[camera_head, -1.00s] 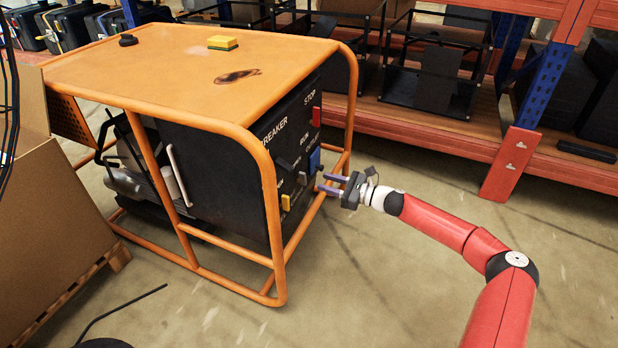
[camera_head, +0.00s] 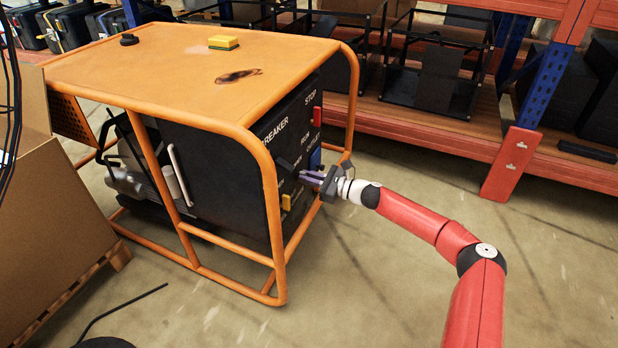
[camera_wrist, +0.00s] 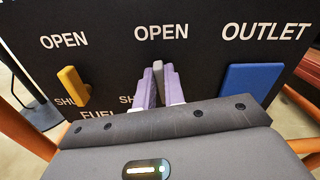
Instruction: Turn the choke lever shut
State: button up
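The choke lever (camera_wrist: 158,67) is a grey lever on the black panel, pointing up toward its OPEN label in the wrist view. The lettering below it is mostly hidden by my gripper. My gripper (camera_wrist: 160,86) has one purple finger on each side of the lever, close against it, and looks shut on it. In the head view my gripper (camera_head: 312,178) reaches the panel from the right, and the lever is hidden between the fingers.
A yellow fuel lever (camera_wrist: 73,86) sits left of the choke lever, and a blue outlet cover (camera_wrist: 250,82) sits right. The orange tube frame (camera_head: 272,200) surrounds the panel. A red stop switch (camera_head: 317,116) is higher up. Open floor lies to the right.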

jog(key=shift+f+b, duration=0.1)
jog(key=shift+b, duration=0.2)
grip_shut()
jog(key=n+b, duration=0.3)
jog(key=b, duration=0.1)
jog(key=s+f+n+b, duration=0.1)
jog(key=n+b, duration=0.1)
jog(key=shift+s+a+n, duration=0.1)
jog(key=shift+a+n, duration=0.15)
jog(key=shift+n, duration=0.05)
jog(key=n+b, duration=0.1)
jog(key=b, duration=0.1)
jog(key=n+b, duration=0.2)
jog(key=s+f+n+b, duration=0.1)
jog(key=n+b, duration=0.1)
jog(key=shift+a, duration=0.15)
jog(key=n+b, duration=0.1)
jog(key=n, duration=0.1)
jog(key=shift+f+n+b, duration=0.15)
jog(key=shift+n+b, duration=0.25)
jog(key=shift+s+f+n, duration=0.1)
jog(key=shift+f+n, duration=0.1)
jog(key=shift+n, duration=1)
jog(key=shift+a, duration=0.1)
jog(key=o, duration=0.6)
grip_release()
jog(key=shift+o, duration=0.2)
